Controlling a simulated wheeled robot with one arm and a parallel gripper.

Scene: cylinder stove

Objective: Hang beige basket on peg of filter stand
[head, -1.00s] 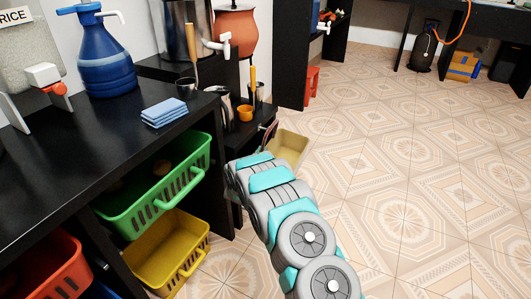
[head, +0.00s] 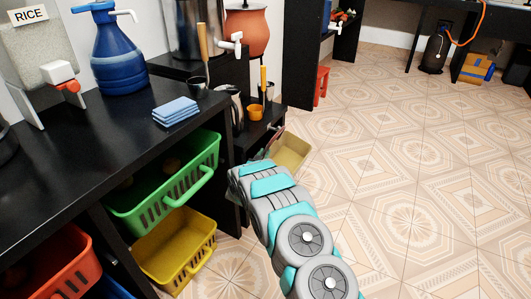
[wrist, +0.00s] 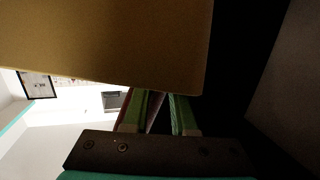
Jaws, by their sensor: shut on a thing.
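The beige basket (head: 291,151) is held just beyond the end of my arm, beside the lower right side of the black filter stand (head: 232,100). An orange clay pot (head: 246,32) is on the stand. A reddish handle strip (head: 276,141) shows at the basket's left. My gripper is hidden behind my arm in the head view. In the wrist view its green fingers (wrist: 156,115) are shut on a thin reddish strip, apparently the basket's handle. The basket's tan wall fills the wrist view's top. I cannot make out the peg.
The black counter (head: 110,140) carries a blue jug (head: 118,55) and folded blue cloths (head: 176,111). A green basket (head: 170,185) and a yellow basket (head: 178,250) are below it. A red stool (head: 321,86) stands farther back.

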